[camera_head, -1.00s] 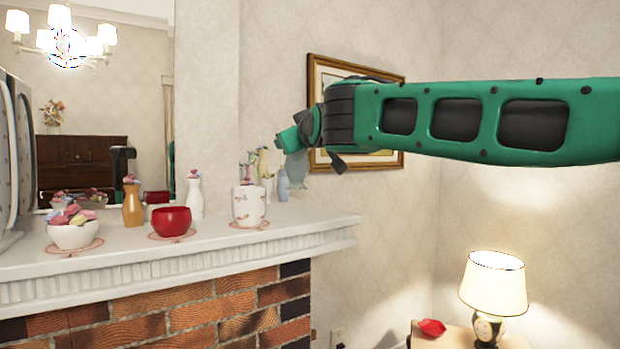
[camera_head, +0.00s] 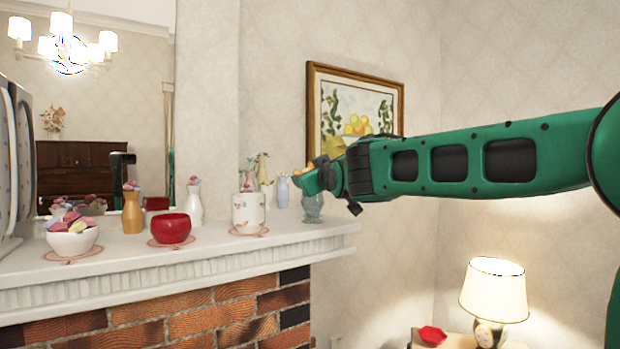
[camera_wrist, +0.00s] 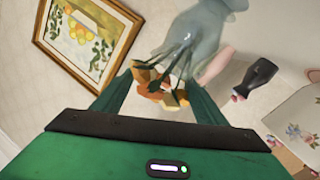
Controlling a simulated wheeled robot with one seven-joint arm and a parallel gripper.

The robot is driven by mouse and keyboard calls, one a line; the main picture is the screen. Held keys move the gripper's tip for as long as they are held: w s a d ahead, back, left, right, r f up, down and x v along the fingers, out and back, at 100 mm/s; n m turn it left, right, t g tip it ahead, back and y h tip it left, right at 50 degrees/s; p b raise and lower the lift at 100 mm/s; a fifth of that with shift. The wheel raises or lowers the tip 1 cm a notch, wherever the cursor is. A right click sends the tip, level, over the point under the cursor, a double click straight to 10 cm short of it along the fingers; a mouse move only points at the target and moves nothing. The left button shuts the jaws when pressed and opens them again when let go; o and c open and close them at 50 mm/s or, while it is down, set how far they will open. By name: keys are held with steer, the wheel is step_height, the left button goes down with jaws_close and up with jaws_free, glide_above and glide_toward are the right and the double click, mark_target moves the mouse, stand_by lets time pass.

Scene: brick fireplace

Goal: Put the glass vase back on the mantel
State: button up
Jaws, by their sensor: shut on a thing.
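The glass vase (camera_head: 313,208) is pale blue-grey and see-through. It stands roughly upright at the right end of the white mantel (camera_head: 335,232), right of the white flowered canister (camera_head: 248,214). Its base looks level with the mantel top, but I cannot tell whether it touches. My gripper (camera_head: 310,181) is shut on the vase near its top, reaching in from the right. In the wrist view, the vase (camera_wrist: 208,38) extends beyond my fingers, with dark stems and orange and white flowers (camera_wrist: 160,88) between them.
A red bowl (camera_head: 171,228), a bowl of colourful pieces (camera_head: 73,239) and an orange vase (camera_head: 132,213) line the mantel to the left. A pale blue vase (camera_head: 282,192) stands close behind my gripper. A lamp (camera_head: 494,290) stands lower right.

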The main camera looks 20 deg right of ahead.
steer(key=o, duration=1.3)
steer(key=shift+o, duration=0.2)
steer(key=s, duration=1.2)
